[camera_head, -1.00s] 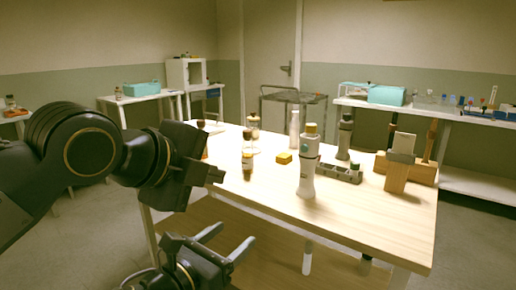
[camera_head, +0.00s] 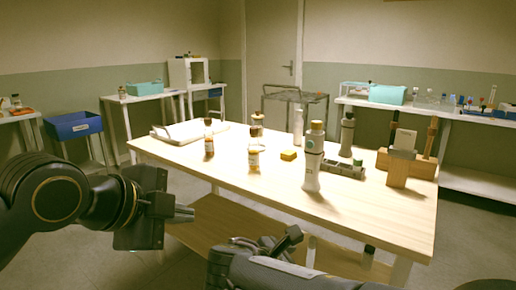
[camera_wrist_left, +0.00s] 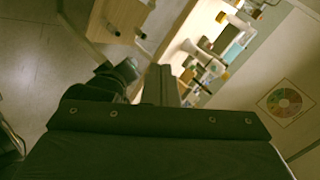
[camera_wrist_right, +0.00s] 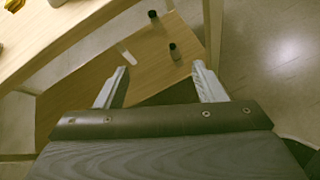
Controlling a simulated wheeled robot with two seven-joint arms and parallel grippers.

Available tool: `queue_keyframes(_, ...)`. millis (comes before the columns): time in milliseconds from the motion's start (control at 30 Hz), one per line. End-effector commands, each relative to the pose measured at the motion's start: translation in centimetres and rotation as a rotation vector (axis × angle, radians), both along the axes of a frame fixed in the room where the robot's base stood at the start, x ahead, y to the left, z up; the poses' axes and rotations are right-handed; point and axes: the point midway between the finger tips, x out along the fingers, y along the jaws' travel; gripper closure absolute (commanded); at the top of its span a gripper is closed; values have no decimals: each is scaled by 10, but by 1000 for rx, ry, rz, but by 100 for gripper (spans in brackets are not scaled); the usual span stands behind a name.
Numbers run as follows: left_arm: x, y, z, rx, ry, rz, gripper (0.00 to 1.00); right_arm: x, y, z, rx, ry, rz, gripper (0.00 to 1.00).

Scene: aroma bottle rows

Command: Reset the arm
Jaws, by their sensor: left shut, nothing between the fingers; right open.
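My left gripper (camera_head: 184,214) is shut and empty, off the table's left front edge; in the left wrist view its fingers (camera_wrist_left: 166,84) are together. My right gripper (camera_head: 278,240) is in front of the table, below the top. In the right wrist view its fingers (camera_wrist_right: 160,84) are apart with nothing between them. Part of the right gripper is hidden by my own arm in the head view. No bottle touches either gripper.
The wooden table (camera_head: 240,178) holds a white bottle (camera_head: 313,160), a brown bottle (camera_head: 209,140), an amber jar (camera_head: 253,158), a yellow block (camera_head: 288,155), a grey rack (camera_head: 345,169) and a wooden stand (camera_head: 398,168). A lower shelf (camera_head: 215,233) lies beneath. Floor at left is open.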

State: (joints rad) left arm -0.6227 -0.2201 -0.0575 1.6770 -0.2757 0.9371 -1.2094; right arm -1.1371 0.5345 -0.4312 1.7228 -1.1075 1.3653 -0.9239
Motion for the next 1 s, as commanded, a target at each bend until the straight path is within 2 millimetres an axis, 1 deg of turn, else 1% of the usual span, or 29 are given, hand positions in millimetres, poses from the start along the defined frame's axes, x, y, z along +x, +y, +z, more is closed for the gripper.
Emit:
queue_keyframes(33,-5,10,-12,-40,46,51,100,-6,-25,-11,102,27,-70,37)
queue_keyframes(67,-8,16,-21,-67,78,85,100,-11,-38,-18,171,39,-114,37)
queue_keyframes(100,-13,24,-32,-108,121,136,100,-20,-55,-28,268,56,-181,37)
queue_keyframes(133,-18,29,-42,-143,159,178,100,-28,-68,-36,349,68,-239,37)
queue_keyframes(167,-24,36,-52,-180,198,224,100,-38,-81,-44,434,76,-303,37)
queue_keyframes(200,-32,44,-66,-233,253,293,100,-53,-96,-53,555,83,-397,37)
queue_keyframes(267,-45,55,-89,-316,337,401,100,-78,-114,-65,735,82,-545,37)
queue_keyframes(300,-55,61,-104,-372,392,474,100,-95,-123,-71,851,74,-647,37)
queue_keyframes(333,-62,66,-115,-414,431,530,100,-107,-127,-75,935,64,-723,37)
queue_keyframes(400,-80,74,-139,-511,519,662,100,-135,-135,-80,1122,28,-902,37)
queue_keyframes(500,-102,80,-170,-634,626,833,100,-167,-137,-84,1342,-37,-1129,37)
queue_keyframes(600,-121,83,-194,-731,706,971,100,-189,-135,-85,1506,-105,-1311,37)
queue_keyframes(800,-150,83,-230,-882,823,1193,100,-215,-128,-86,1740,-242,-1588,37)
queue_keyframes(967,-170,80,-255,-987,894,1351,100,-228,-122,-87,1892,-360,-1768,37)
queue_keyframes(1000,-169,80,-235,-987,894,1348,100,-227,-121,-68,1889,-349,-1767,37)
